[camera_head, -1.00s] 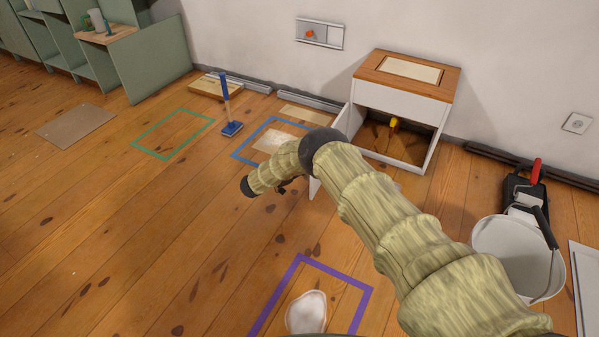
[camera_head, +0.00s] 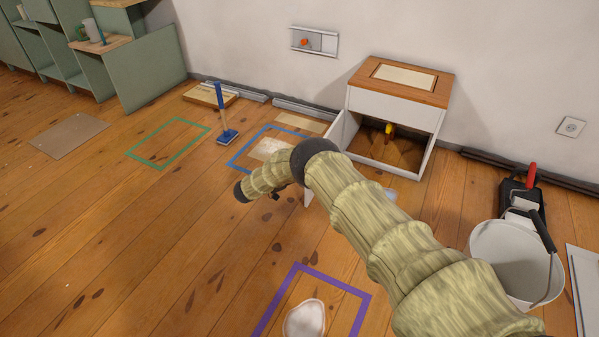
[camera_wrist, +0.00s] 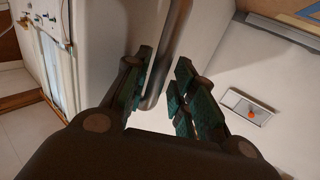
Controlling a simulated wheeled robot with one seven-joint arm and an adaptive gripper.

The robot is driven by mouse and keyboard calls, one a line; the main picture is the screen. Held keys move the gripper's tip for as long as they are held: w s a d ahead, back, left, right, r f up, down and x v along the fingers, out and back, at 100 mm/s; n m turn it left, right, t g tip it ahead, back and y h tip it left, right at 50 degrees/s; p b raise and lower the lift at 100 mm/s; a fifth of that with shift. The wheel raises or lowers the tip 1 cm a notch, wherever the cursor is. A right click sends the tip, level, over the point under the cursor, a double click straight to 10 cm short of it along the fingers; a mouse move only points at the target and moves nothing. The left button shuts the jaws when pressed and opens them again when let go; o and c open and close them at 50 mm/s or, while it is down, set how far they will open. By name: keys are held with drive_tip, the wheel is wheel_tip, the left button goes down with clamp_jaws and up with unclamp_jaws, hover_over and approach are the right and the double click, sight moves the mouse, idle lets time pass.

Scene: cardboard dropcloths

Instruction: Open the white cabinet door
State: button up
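The white cabinet (camera_head: 398,103) with a wooden top stands against the back wall. Its front is open and shows a brown interior with a yellow-handled item (camera_head: 388,130) inside. The white door (camera_head: 308,198) stands swung out at the cabinet's left side, mostly hidden behind my arm. In the head view my gripper is largely hidden by the arm, near the door's outer edge. In the wrist view my gripper (camera_wrist: 163,95) has its green-padded fingers apart, on either side of a grey vertical handle bar (camera_wrist: 163,55). A gap shows by the right finger; contact on the left is unclear.
A white bucket (camera_head: 490,250) and a black paint tray (camera_head: 518,190) stand right of my arm. A blue-handled scrubber (camera_head: 226,134) stands left. A white lump (camera_head: 304,320) lies within a purple taped outline (camera_head: 365,310). The left floor is mostly clear.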

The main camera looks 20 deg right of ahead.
drive_tip(key=shift+w+a+r, duration=0.1)
drive_tip(key=shift+w+r, duration=0.05)
drive_tip(key=shift+r, duration=0.3)
drive_tip(key=v, duration=1.2)
drive_tip(key=shift+f, duration=0.4)
